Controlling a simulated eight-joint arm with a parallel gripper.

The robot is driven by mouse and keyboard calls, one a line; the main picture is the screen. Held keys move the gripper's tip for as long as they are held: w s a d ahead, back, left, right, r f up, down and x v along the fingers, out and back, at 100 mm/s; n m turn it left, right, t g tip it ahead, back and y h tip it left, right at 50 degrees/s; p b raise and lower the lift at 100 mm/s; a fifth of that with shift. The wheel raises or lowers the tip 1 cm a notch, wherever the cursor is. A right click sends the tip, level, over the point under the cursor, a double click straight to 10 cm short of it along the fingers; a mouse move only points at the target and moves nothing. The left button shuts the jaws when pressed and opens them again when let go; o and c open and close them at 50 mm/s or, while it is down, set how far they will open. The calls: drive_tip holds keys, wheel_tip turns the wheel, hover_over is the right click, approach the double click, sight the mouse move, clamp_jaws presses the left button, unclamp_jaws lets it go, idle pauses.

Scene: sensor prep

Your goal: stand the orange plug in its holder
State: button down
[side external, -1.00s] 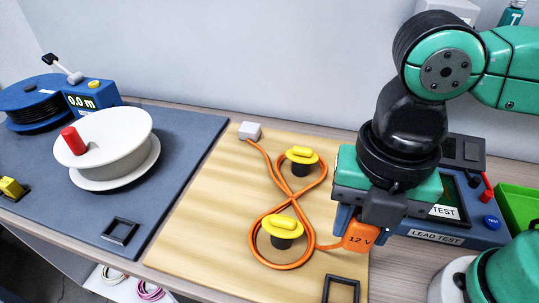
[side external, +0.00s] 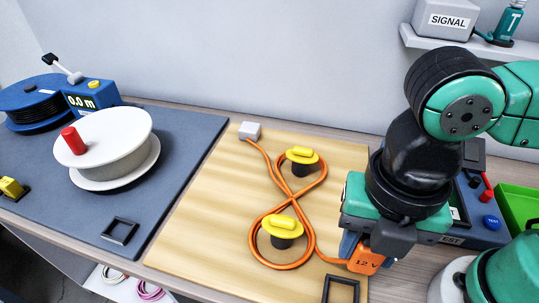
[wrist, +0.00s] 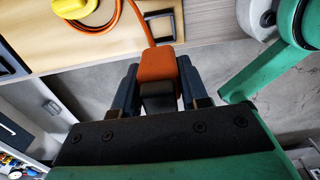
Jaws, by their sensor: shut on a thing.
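The orange plug (side external: 366,263), marked 12 V, is between the fingers of my gripper (side external: 354,249), which is shut on it. In the wrist view the plug (wrist: 156,66) shows between the blue fingers of my gripper (wrist: 150,88), with a dark part nearer the camera. An orange cable (side external: 312,238) runs from it in a figure eight. A black square frame (side external: 327,290), likely the holder, is at the board's front right corner, left of and in front of the plug. The wrist view shows a black frame (wrist: 177,24) just beyond the plug. The plug appears apart from it.
The cable loops around two yellow-topped posts (side external: 300,154) (side external: 282,226) on the wooden board (side external: 205,215) and ends at a grey block (side external: 250,130). Another black frame (side external: 119,231) and a white reel (side external: 108,140) are on the grey mat. A blue tester (side external: 478,220) stands behind my gripper.

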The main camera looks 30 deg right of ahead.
hover_over(339, 297)
drive_tip(key=shift+f, duration=3.2)
drive_tip(key=shift+f, duration=0.1)
drive_tip(key=shift+f, duration=1.3)
drive_tip(key=shift+f, duration=0.95)
drive_tip(key=shift+c, duration=1.8)
unclamp_jaws()
drive_tip(key=shift+r, duration=4)
